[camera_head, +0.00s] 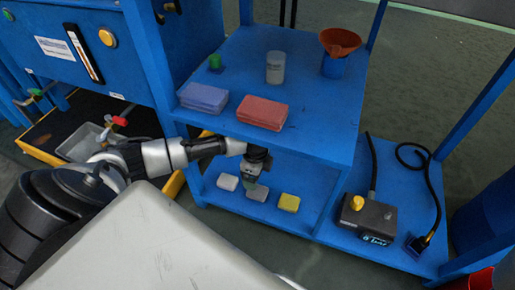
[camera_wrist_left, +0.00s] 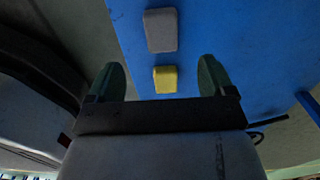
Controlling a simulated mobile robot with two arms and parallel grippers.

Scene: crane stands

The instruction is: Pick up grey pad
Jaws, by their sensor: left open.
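The grey pad (camera_head: 257,192) lies on the lower blue shelf, between a whitish pad (camera_head: 227,182) and a yellow pad (camera_head: 289,203). My left gripper (camera_head: 252,183) reaches in under the upper shelf and hangs over the row of pads, partly covering the grey pad's upper edge. In the left wrist view, the left gripper (camera_wrist_left: 160,63) is open and empty. A grey pad (camera_wrist_left: 161,30) lies beyond the fingertips, and the yellow pad (camera_wrist_left: 165,79) shows between the fingers. My right gripper is not in view.
A dark device (camera_head: 367,217) with a hose stands right of the pads. Bare shelf surrounds the pads.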

